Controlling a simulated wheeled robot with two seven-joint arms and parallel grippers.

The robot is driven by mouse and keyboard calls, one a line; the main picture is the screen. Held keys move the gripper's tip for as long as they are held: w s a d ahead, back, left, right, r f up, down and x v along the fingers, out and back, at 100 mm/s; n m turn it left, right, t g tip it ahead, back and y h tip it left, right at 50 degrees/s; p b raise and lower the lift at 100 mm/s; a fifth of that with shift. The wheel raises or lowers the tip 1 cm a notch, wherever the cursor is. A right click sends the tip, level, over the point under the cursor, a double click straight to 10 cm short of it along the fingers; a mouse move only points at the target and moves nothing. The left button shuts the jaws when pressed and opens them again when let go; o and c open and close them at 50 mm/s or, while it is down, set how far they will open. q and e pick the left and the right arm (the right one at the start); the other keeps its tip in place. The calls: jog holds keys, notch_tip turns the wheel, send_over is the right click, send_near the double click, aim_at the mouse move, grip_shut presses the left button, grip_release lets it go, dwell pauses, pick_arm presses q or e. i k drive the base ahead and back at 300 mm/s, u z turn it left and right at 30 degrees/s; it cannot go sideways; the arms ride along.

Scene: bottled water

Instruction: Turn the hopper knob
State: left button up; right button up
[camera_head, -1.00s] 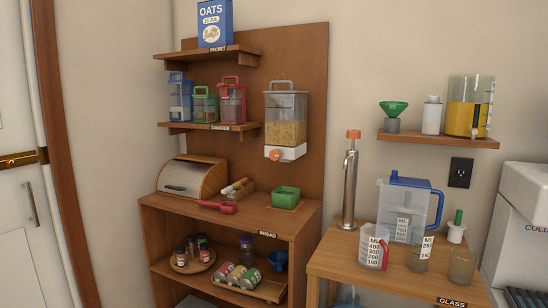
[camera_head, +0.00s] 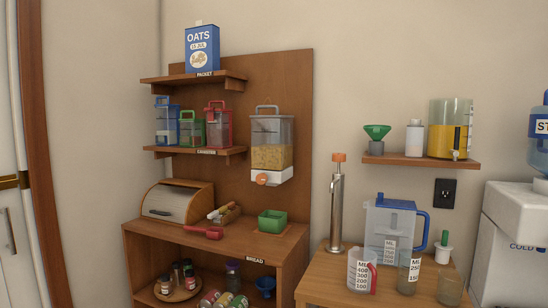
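The hopper (camera_head: 272,142) is a clear wall-mounted container on the wooden back panel, part filled with yellow-tan grains. Its white base (camera_head: 270,177) carries the orange hopper knob (camera_head: 262,178) on the front. A green square bowl (camera_head: 272,221) stands on the cabinet top below the hopper. Neither of my grippers shows in the head view.
A wooden cabinet (camera_head: 215,243) holds a bread box (camera_head: 178,201) and a red scoop (camera_head: 204,232). Shelves with canisters (camera_head: 193,130) and an oats packet (camera_head: 202,49) are left of the hopper. A table with jugs (camera_head: 393,228) and a metal dispenser (camera_head: 337,205) stands right.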

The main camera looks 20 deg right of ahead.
aim_at(261, 179)
jog(key=u, duration=0.5)
jog(key=k, duration=0.55)
jog(key=u, duration=0.4)
jog(key=i, duration=2.15)
jog(key=z, duration=1.65)
jog(key=i, duration=1.5)
jog(key=z, duration=1.25)
